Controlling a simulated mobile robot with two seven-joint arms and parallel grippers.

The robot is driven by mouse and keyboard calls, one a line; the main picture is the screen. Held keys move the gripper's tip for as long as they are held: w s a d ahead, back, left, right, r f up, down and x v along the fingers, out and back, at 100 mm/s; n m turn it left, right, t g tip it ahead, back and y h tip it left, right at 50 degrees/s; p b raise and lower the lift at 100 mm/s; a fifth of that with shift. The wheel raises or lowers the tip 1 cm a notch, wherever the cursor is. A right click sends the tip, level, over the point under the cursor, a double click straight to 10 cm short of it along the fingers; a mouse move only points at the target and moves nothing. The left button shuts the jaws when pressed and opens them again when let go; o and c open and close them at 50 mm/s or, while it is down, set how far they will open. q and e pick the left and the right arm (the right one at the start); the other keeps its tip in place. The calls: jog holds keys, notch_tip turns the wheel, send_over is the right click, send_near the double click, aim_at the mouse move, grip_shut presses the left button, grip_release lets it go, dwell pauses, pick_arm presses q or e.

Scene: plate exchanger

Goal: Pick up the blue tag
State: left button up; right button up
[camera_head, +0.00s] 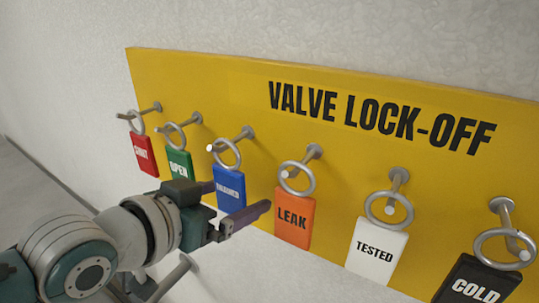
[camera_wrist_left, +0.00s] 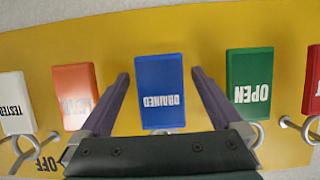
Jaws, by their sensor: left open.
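The blue tag (camera_head: 230,182) hangs by a metal ring from a peg on the yellow board. In the wrist view the blue tag (camera_wrist_left: 160,72) appears upside down and reads "DRAINED". My left gripper (camera_head: 238,197) is open, with its purple fingers pointing at the board. In the wrist view the left gripper's fingers (camera_wrist_left: 160,78) lie on either side of the blue tag, with a visible gap at each side. I cannot tell how far the fingertips are from it in depth. The blue tag's ring is hidden behind the gripper in the wrist view. My right gripper is not in view.
The yellow "VALVE LOCK-OFF" board (camera_head: 220,90) is on a pale wall. The green tag (camera_head: 179,163) and orange tag (camera_head: 294,217) hang close on either side. A red tag (camera_head: 145,155), white tag (camera_head: 377,249) and black tag (camera_head: 478,283) hang farther out.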

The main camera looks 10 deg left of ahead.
pick_arm(q)
jog(key=c, duration=1.4)
jog(key=shift+c, duration=0.2)
jog(key=shift+r, duration=0.15)
jog(key=shift+r+b, duration=0.4)
jog(key=shift+r, duration=0.15)
jog(key=s+a+b, duration=0.3)
jog(key=s, duration=0.5)
jog(key=s+a+b, duration=0.3)
jog(key=s, duration=0.6)
jog(key=shift+w+a, duration=0.1)
